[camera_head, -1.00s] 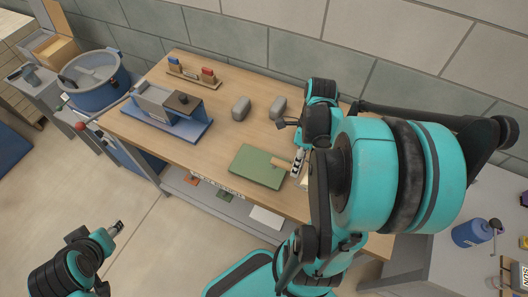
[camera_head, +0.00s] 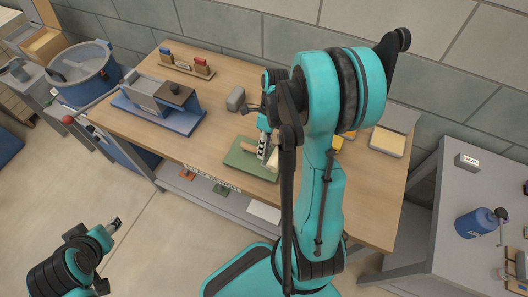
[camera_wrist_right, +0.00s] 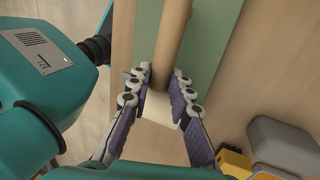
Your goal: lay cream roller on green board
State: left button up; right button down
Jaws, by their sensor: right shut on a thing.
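The cream roller (camera_head: 273,158) has a tan wooden rod (camera_wrist_right: 172,40) running out of its end. My right gripper (camera_head: 263,150) is shut on the roller, and in the right wrist view the cream part (camera_wrist_right: 161,106) sits between the fingers. The green board (camera_head: 236,162) lies flat near the table's front edge, partly hidden by my right gripper. In the right wrist view the rod runs over the green board (camera_wrist_right: 210,48); I cannot tell whether they touch. My left gripper (camera_head: 115,224) is empty, low at the left, off the table; its finger gap is unclear.
A grey block (camera_head: 236,98) lies behind the board. A grey tray with a yellow pad (camera_head: 387,141) lies right of my arm. Bare wood lies left of the board.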

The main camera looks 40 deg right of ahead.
notch_tip(320, 180, down, 2)
jog(key=shift+r, duration=0.1)
jog(key=c, duration=1.4)
grip_release()
